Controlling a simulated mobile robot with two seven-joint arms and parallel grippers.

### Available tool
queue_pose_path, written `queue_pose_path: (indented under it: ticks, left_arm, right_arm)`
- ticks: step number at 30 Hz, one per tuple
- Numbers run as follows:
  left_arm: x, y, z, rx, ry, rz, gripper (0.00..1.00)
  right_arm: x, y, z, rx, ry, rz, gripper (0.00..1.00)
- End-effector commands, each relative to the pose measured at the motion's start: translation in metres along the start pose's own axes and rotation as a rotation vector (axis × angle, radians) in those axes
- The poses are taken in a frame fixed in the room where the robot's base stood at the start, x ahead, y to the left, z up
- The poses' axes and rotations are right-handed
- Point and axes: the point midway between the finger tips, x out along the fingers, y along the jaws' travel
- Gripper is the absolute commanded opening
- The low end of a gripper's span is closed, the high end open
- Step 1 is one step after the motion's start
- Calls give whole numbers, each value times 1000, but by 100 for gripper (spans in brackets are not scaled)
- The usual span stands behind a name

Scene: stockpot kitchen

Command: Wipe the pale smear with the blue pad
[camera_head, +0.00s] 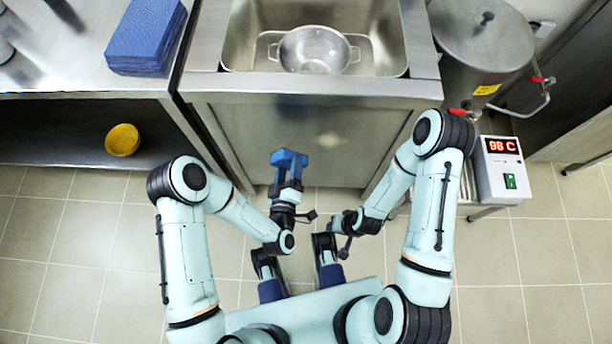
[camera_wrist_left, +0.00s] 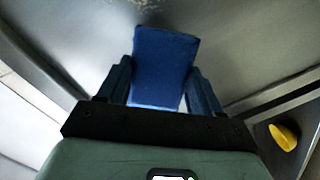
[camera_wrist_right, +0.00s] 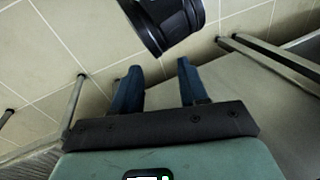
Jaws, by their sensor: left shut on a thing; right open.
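The blue pad (camera_head: 288,158) is held upright in my left gripper (camera_wrist_left: 161,72), whose fingers are shut on its sides; the pad also shows in the left wrist view (camera_wrist_left: 165,60). A faint pale smear (camera_head: 291,136) lies on the steel front panel below the sink, just beyond the pad in the head view. A pale speckled patch at the top edge of the left wrist view (camera_wrist_left: 150,10) appears to be the smear. Whether the pad touches the panel is unclear. My right gripper (camera_wrist_right: 156,88) is open and empty in the right wrist view.
The sink (camera_head: 380,45) holds a metal colander (camera_head: 314,50). A steel pot (camera_head: 482,38) and a heater box (camera_head: 501,165) reading 98 C stand at right. A blue stack (camera_head: 146,38) lies on the left counter (camera_head: 70,60); a yellow bowl (camera_head: 122,140) sits below.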

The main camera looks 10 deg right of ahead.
Motion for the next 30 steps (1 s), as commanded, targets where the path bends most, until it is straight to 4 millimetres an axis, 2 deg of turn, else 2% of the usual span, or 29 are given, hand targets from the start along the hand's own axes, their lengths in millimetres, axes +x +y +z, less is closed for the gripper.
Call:
queue_pose_path:
  ticks: [1,3,7,13,24,30]
  left_arm:
    - [0,-8,29,-42,-19,15,41]
    - [-2,-8,49,-89,-33,32,41]
    - [-4,-7,70,-142,-48,49,41]
    - [3,-4,74,-157,-49,57,41]
    - [41,-3,69,-156,-47,56,41]
    - [52,-3,68,-156,-50,55,41]
  right_arm:
    - [19,5,-5,2,15,1,43]
    - [28,8,-12,3,34,1,43]
    - [37,10,-19,4,55,1,43]
    - [39,10,-24,4,69,1,43]
    - [47,13,-36,7,103,4,43]
    - [49,14,-40,8,115,5,43]
